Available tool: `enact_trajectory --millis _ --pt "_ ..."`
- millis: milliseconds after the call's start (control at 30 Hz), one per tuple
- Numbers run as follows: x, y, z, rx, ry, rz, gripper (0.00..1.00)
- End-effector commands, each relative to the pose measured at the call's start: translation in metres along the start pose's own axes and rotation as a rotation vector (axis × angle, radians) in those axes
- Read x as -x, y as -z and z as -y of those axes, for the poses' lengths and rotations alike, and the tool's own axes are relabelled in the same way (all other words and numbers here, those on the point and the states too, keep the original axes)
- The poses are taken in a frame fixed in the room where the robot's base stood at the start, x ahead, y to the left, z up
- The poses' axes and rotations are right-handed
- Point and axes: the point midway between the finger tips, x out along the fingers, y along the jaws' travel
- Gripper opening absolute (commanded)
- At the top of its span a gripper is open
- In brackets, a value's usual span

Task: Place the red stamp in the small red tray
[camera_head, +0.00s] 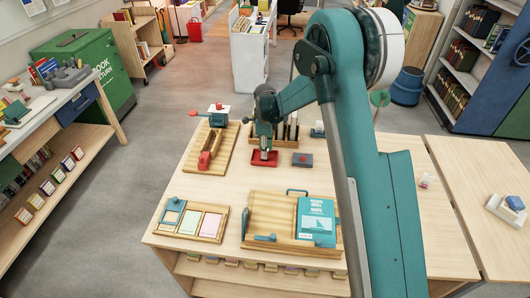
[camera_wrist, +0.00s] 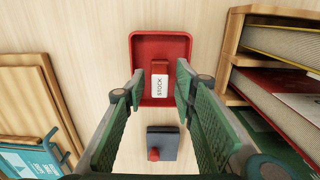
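The small red tray (camera_head: 256,164) is on the table, and it shows from above in the wrist view (camera_wrist: 143,42). A red stamp (camera_wrist: 160,67) with a white label reading "STOCK" appears inside the tray, towards its near side. My gripper (camera_head: 264,148) is right over the tray, pointing down. In the wrist view its two green fingers (camera_wrist: 160,82) stand apart on either side of the stamp, with visible gaps. It looks open and empty. In the head view my gripper hides the stamp.
A dark grey pad (camera_head: 302,160) with a small red knob lies right of the tray. Upright books in a wooden rack (camera_head: 290,141) stand close behind. A wooden board with a red tool (camera_head: 207,158) is at left. A wooden tray with a teal book (camera_head: 316,222) is in front.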

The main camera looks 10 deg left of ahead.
Motion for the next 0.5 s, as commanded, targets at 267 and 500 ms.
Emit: enact_trajectory --millis 267,500 --pt "0.041 0.0 0.0 0.0 0.0 0.0 0.28" --pt "0.08 0.0 -0.001 0.0 0.0 0.0 0.28"
